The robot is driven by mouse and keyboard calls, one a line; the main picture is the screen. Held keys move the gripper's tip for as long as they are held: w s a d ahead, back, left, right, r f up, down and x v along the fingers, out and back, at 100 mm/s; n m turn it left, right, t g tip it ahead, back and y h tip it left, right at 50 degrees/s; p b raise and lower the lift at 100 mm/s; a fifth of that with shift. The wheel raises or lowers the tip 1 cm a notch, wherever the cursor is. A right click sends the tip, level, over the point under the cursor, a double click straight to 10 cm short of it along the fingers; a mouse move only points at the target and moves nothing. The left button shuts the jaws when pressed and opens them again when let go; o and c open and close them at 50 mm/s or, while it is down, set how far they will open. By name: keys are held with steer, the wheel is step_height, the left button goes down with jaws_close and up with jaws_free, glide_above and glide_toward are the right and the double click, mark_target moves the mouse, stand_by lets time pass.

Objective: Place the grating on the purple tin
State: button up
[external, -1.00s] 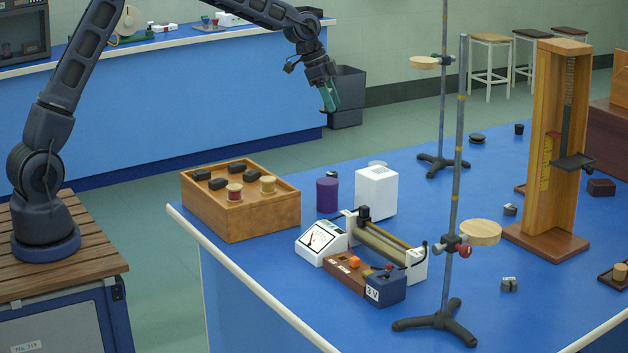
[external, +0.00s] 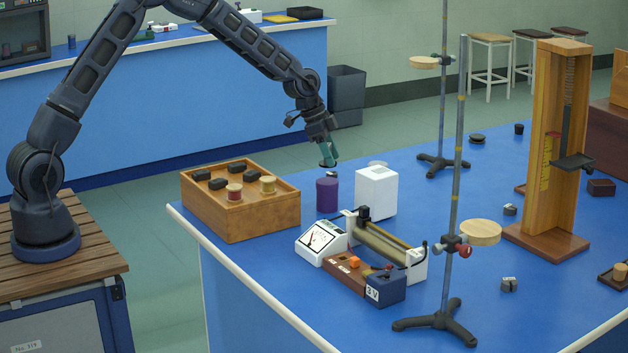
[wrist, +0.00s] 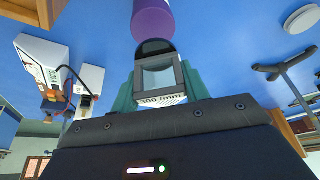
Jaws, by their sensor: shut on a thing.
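The purple tin (external: 327,195) stands upright on the blue bench, between the wooden box and a white block. Its purple side also shows at the top of the wrist view (wrist: 152,17). My gripper (external: 326,150) is above the tin, pointing down, with a visible gap between them. In the wrist view its teal fingers are shut on the grating (wrist: 158,78), a square pale window in a dark frame with a "300 /mm" label. A dark rounded part (wrist: 156,47) at the grating's far end lies toward the tin. In the external view the fingers mostly hide the grating.
The wooden box (external: 245,218) with black blocks and spools stands left of the tin. The white block (external: 376,192) is close on its right. A meter (external: 322,240) and a rheostat (external: 385,245) lie in front. A clamp stand (external: 440,160) is behind to the right.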

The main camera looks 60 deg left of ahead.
steer(key=shift+f, duration=2.2)
steer(key=shift+f, duration=0.1)
steer(key=o, duration=1)
steer(key=v, duration=1.2)
steer(key=s+a+r+n+y, duration=0.1)
steer(key=s+a+r+n, duration=0.1)
steer(key=s+r, duration=0.85)
steer(key=s+a+r+n+y, duration=0.1)
steer(key=s+r+n+y, duration=0.1)
steer(key=s+r, duration=0.9)
steer(key=s+a+n, duration=0.1)
steer(key=s, duration=0.9)
steer(key=s+a+f+n+t, duration=0.1)
steer(key=s+a+n, duration=0.1)
steer(key=s, duration=0.9)
steer(key=s+a+f+n, duration=0.1)
steer(key=s+a+n, duration=0.1)
steer(key=s, duration=0.8)
steer(key=shift+s+a+f, duration=0.15)
steer(key=shift+s+f, duration=0.05)
